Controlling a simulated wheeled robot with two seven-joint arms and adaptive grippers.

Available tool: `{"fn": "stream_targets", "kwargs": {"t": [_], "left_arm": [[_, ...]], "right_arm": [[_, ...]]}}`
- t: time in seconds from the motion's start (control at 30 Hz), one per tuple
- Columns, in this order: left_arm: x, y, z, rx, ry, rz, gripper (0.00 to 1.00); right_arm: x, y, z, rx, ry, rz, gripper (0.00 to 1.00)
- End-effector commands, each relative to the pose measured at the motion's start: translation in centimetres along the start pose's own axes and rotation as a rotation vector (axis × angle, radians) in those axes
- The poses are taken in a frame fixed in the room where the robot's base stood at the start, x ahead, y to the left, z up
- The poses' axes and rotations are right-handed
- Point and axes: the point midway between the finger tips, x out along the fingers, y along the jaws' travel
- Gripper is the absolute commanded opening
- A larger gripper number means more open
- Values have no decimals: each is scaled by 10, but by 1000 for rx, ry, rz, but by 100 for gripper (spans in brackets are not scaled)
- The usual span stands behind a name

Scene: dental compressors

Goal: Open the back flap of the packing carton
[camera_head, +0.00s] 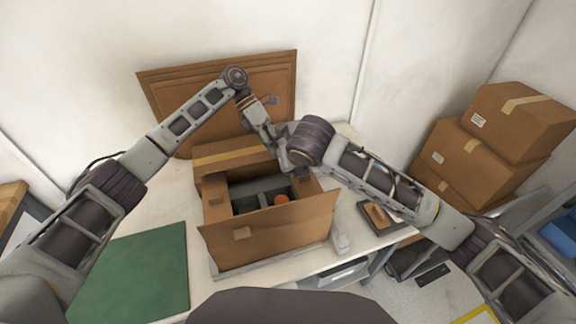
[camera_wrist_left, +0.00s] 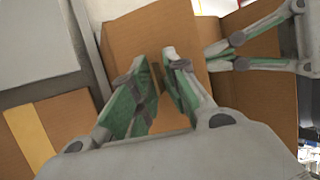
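The packing carton (camera_head: 265,232) stands on the table with its front flap hanging outward. Grey dividers and an orange item show inside. A brown panel with a pale tape strip (camera_head: 228,157) lies along its back edge; I cannot tell whether this is the back flap. My left gripper (camera_head: 290,160) is over the carton's back right area. In the left wrist view its green-padded fingers (camera_wrist_left: 157,60) stand apart with a narrow gap, close to a brown cardboard face (camera_wrist_left: 150,35). My right gripper (camera_wrist_left: 209,58) reaches in from the right beside cardboard; its grip is unclear.
A large brown panel (camera_head: 185,85) leans against the wall behind the carton. A green mat (camera_head: 135,275) lies at the left. A dark tray with a brown item (camera_head: 377,214) is at the right. Stacked cartons (camera_head: 480,150) stand further right. Both arms cross close together above the carton.

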Motion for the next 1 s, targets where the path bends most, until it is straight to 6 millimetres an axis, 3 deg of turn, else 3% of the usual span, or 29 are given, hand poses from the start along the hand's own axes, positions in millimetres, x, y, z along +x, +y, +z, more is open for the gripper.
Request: {"fn": "stream_targets", "kwargs": {"t": [0.03,0.63,1.0], "left_arm": [[9,2,-4,-5,15,-7,25],[4,4,-6,-11,15,-3,25],[-34,3,-3,-8,6,0,25]], "right_arm": [[-3,0,5,1,-14,2,0],[-2,0,3,0,-7,0,0],[-1,0,0,-1,-2,1,0]]}}
